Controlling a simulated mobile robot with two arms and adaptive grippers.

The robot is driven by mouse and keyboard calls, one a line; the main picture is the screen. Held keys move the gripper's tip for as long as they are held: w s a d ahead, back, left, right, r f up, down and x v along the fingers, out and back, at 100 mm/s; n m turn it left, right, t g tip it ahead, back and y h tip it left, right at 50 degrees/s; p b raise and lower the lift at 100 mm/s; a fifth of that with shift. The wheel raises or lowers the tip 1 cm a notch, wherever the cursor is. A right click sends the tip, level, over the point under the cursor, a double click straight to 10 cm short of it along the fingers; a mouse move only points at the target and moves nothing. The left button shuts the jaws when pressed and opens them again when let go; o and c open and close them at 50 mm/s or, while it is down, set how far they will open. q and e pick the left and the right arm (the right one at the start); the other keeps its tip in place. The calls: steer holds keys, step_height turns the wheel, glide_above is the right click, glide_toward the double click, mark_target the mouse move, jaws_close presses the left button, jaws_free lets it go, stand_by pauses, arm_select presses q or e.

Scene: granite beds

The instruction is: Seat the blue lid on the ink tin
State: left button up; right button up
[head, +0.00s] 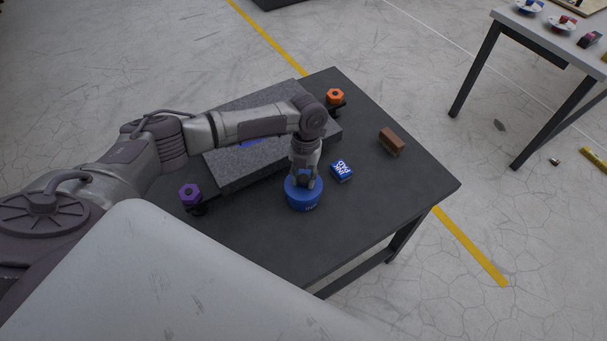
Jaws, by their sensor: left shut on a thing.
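The round blue ink tin (303,205) stands on the dark table, with pale lettering low on its front. The blue lid (292,187) is at the top of the tin, partly hidden by my left gripper. My left gripper (306,184) points down from above and is shut on the lid. Lid and tin are nearly the same blue, so I cannot tell whether the lid sits fully down or a small gap is left. My right gripper is not in view.
A granite slab (240,172) lies behind, partly under my left arm. A blue ink pad box (342,170) is just right of the tin. A brown block (391,141), an orange knob (335,96) and a purple knob (190,194) are around. The table's front right is clear.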

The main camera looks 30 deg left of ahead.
arm_select(q)
steer(key=shift+f, duration=0.3)
steer(key=shift+f+b, duration=0.55)
steer(key=shift+f, duration=0.25)
stand_by(0.6)
steer(key=o, duration=1.1)
steer(key=r, duration=0.4)
steer(key=w+r, duration=0.1)
steer(key=r, duration=0.7)
steer(key=shift+w+a, duration=0.2)
steer(key=shift+w, duration=0.2)
